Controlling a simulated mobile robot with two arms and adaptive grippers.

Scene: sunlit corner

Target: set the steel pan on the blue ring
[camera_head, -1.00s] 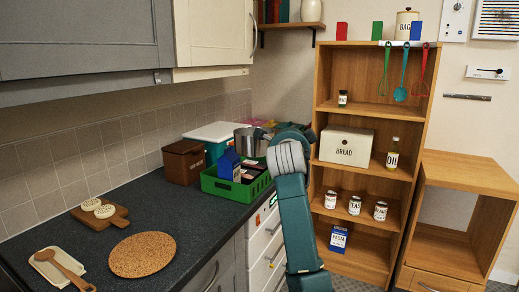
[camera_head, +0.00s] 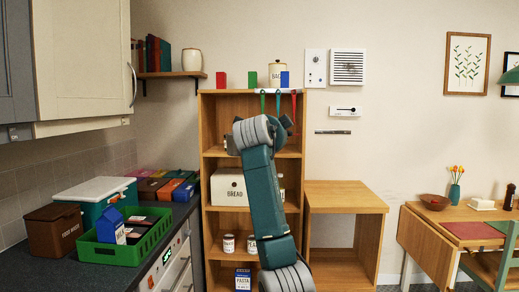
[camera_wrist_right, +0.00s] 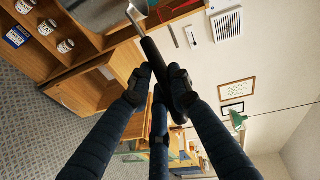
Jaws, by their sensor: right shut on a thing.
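In the right wrist view my right gripper (camera_wrist_right: 160,88) is shut on the black handle of the steel pan (camera_wrist_right: 95,12). The pan's shiny metal body is cut off by the top edge of that view. In the head view my right arm stands in front of the wooden shelf unit and hides the pan and most of the gripper. My left gripper is not in view.
A green crate (camera_head: 105,252) and boxes crowd the counter at left. A table (camera_head: 430,245) stands at far right.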

